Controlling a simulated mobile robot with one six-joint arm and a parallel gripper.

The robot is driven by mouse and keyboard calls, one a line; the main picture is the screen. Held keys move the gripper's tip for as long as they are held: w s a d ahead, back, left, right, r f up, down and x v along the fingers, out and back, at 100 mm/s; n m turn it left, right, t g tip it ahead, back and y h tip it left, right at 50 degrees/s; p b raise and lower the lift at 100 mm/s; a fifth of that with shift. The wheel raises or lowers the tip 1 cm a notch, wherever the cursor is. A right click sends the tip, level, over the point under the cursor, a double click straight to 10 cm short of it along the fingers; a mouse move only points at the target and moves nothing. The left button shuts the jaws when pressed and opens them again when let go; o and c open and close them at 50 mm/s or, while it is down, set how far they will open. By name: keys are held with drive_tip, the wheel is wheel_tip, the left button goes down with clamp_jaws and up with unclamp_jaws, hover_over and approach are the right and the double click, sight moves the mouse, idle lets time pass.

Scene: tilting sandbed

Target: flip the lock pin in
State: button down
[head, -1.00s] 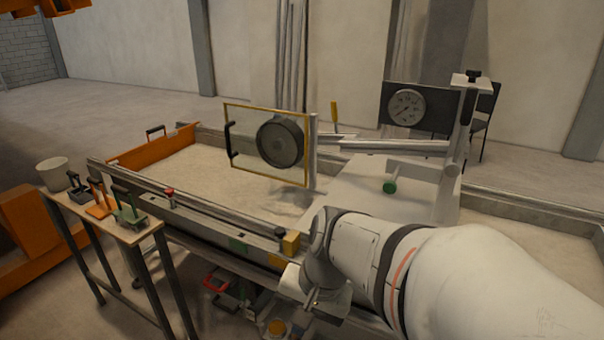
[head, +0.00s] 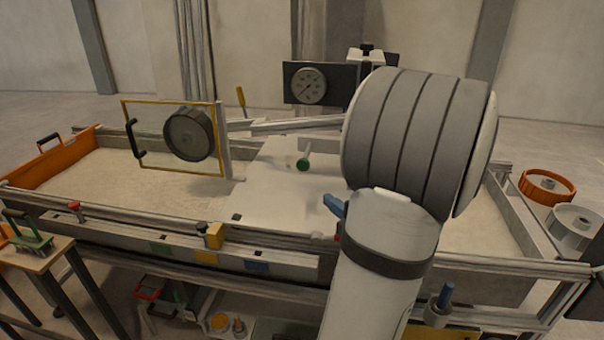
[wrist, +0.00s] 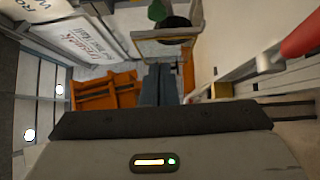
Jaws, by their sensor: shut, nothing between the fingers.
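My gripper (wrist: 160,85) is shut and empty in the wrist view, its two blue-grey fingers together. In the head view, a blue tip (head: 334,206) beside my arm looks like these fingers, above the front side of the sandbed (head: 105,173). A red part (wrist: 303,35) is close at the upper right of the wrist view, apart from the fingers. A bit of red (head: 338,238) also shows beside my arm in the head view, mostly hidden. A blue-topped pin (head: 445,295) stands upright at the front right. I cannot tell which part is the lock pin.
A yellow-framed clear panel with a dark wheel (head: 190,134) stands over the bed. A green knob (head: 303,165) is above the white plate (head: 272,190). A yellow block (head: 214,235) is on the front rail. A gauge (head: 309,86) stands behind.

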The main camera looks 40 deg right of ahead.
drive_tip(key=shift+w, duration=0.1)
approach(299, 166)
drive_tip(key=w+a, duration=0.3)
drive_tip(key=w+d, duration=0.1)
drive_tip(key=w+d+p, duration=0.1)
drive_tip(key=d, duration=0.1)
drive_tip(key=shift+w+d, duration=0.1)
drive_tip(key=shift+w, duration=0.25)
drive_tip(key=w+d+p, duration=0.1)
drive_tip(key=w+d, duration=0.1)
drive_tip(key=w+d+p, duration=0.1)
drive_tip(key=d, duration=0.1)
drive_tip(key=shift+w+d+r, duration=0.1)
drive_tip(key=shift+w+d, duration=0.2)
drive_tip(key=shift+w, duration=0.1)
